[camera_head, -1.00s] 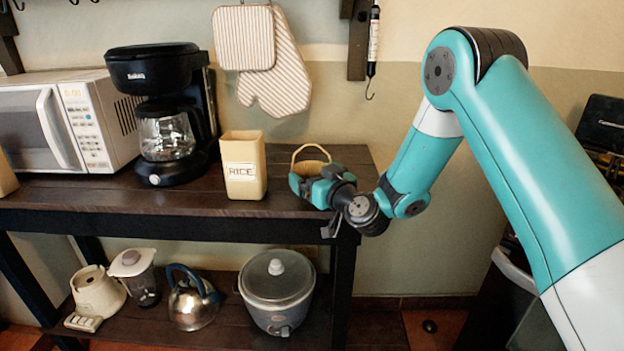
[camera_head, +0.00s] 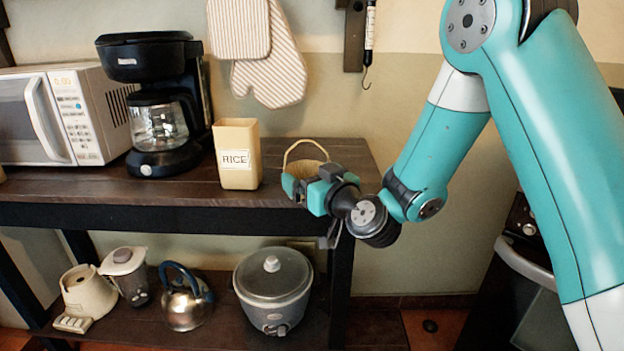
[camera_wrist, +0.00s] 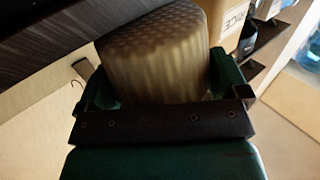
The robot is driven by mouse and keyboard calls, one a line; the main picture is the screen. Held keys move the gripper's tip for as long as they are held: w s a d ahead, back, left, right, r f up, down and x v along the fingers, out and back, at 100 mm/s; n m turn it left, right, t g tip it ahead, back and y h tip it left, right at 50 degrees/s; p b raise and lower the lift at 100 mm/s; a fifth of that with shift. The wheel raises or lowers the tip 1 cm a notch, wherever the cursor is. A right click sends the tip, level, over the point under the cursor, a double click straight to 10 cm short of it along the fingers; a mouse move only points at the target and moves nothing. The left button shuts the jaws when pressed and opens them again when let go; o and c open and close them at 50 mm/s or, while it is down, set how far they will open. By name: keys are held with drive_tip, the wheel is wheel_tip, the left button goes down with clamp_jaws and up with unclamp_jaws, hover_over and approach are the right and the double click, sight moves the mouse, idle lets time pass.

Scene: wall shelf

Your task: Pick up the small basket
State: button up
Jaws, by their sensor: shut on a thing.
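The small basket (camera_head: 306,165) is a tan woven basket with a thin arched handle. It is at the right end of the shelf's dark top board (camera_head: 200,192), and its lower part is hidden behind my gripper in the head view. My gripper (camera_head: 308,188) is at the board's front edge, its teal fingers around the basket. In the wrist view the basket (camera_wrist: 155,55) fills the space between the two green fingers, and the gripper is shut on it. I cannot tell whether the basket's bottom touches the board.
A rice canister (camera_head: 237,153) stands just left of the basket. A coffee maker (camera_head: 157,105) and a microwave (camera_head: 65,115) are farther left. A rice cooker (camera_head: 272,290) and a kettle (camera_head: 187,300) stand on the lower shelf. Oven mitts (camera_head: 268,70) hang on the wall above.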

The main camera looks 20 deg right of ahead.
drive_tip(key=s+a+p, duration=0.3)
drive_tip(key=s+p, duration=0.7)
drive_tip(key=shift+s+a, duration=0.15)
drive_tip(key=shift+a, duration=0.05)
idle(0.5)
